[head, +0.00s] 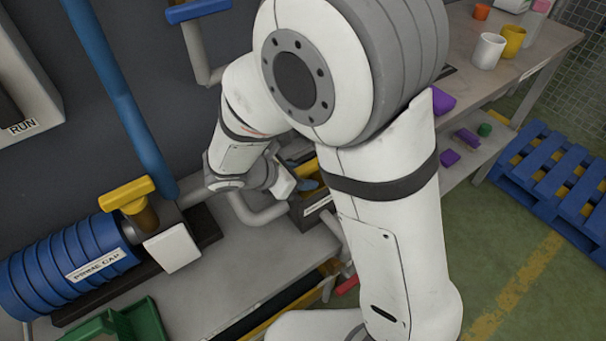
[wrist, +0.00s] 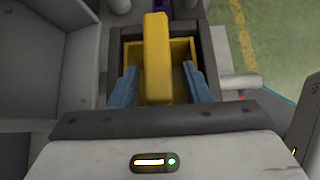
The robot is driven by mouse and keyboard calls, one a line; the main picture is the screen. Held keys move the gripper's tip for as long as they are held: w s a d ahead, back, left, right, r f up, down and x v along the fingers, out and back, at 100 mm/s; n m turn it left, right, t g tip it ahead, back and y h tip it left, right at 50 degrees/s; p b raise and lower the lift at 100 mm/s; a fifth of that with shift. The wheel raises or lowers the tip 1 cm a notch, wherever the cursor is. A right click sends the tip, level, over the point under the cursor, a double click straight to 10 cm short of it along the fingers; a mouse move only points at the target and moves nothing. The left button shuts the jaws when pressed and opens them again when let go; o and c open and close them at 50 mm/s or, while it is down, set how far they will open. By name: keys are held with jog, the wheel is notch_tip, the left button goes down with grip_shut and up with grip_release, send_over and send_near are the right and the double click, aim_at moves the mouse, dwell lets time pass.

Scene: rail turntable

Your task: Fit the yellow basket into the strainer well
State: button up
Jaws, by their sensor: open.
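The yellow basket (wrist: 183,50) sits inside a dark square-walled box, the strainer well (wrist: 203,45), in the wrist view. Its upright yellow handle (wrist: 157,60) rises toward the camera. My gripper (wrist: 160,70) is open, with one blue finger on each side of the handle and a visible gap to it. The basket's lower part and how deep it sits are hidden. In the head view, my gripper (head: 307,185) is partly hidden by my arm, over a dark labelled box (head: 316,209) with a bit of yellow beside it.
A blue ribbed cylinder labelled prime cap (head: 70,265) and a yellow-handled valve (head: 127,195) stand left. A green bin (head: 146,325) is at the front left. Grey pipes (head: 258,215) run close to my gripper. A bench with cups (head: 488,50) and a blue pallet (head: 555,180) are right.

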jog(key=p+v, duration=0.2)
jog(key=v, duration=1)
jog(key=s+d+r+m+g+y, duration=0.1)
jog(key=s+d+m+g+y, duration=0.1)
jog(key=d+m, duration=0.9)
jog(key=s+d+r+m+g+y, duration=0.1)
jog(key=s+d+m+y, duration=0.4)
jog(key=d+m, duration=0.6)
jog(key=r+m+y, duration=0.1)
jog(key=m, duration=0.1)
jog(key=shift+r+m+g, duration=0.3)
jog(key=shift+m+g, duration=0.1)
jog(key=shift+r+p, duration=0.1)
jog(key=shift+p, duration=0.2)
